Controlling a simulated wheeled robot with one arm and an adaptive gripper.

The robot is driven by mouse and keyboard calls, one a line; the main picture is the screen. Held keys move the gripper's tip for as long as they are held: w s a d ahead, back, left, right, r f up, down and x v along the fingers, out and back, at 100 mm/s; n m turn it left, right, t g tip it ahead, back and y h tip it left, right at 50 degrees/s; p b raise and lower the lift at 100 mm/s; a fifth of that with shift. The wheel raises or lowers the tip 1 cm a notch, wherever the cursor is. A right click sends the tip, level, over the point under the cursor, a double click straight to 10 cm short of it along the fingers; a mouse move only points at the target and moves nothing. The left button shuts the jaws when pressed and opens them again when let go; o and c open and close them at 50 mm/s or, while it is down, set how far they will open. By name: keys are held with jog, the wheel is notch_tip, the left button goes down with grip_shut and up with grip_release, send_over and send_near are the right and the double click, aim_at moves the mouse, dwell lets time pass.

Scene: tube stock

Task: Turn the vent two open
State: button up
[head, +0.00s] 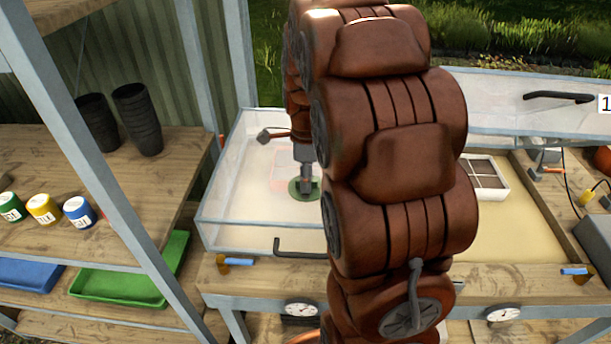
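A round green disc (296,188), which looks like a vent knob, sits on the clear cover of the left glazed box (235,205). No number is visible on this box, so I cannot tell whether it is vent two. My gripper (306,187) points down from the far side of my arm onto the disc. Its grey fingers are small and partly beside my arm, so I cannot tell whether they are open or touching the disc. My arm hides the right part of this box.
A raised lid labelled 1 (604,103) with a black handle (558,97) stands at the right over an open bed (538,215). Dial gauges (302,309) are on the bench front. Shelves at the left hold black pots (137,120), labelled tubs (44,209) and a green tray (135,275).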

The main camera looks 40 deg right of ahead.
grip_shut()
dwell(0.3)
jog(key=shift+n+b, duration=0.3)
jog(key=shift+b, duration=0.1)
jog(key=n+b, duration=0.3)
jog(key=shift+f, duration=0.15)
jog(key=n+b, duration=0.3)
jog(key=n, duration=0.2)
jog(key=shift+b, duration=0.3)
jog(key=n+b, duration=0.2)
jog(key=n, duration=0.2)
jog(key=shift+n, duration=0.3)
jog(key=n+b, duration=0.1)
jog(key=n, duration=0.1)
jog(key=n+b, duration=0.1)
jog(key=n, duration=0.1)
jog(key=shift+r+n, duration=0.2)
jog(key=shift+n, duration=0.1)
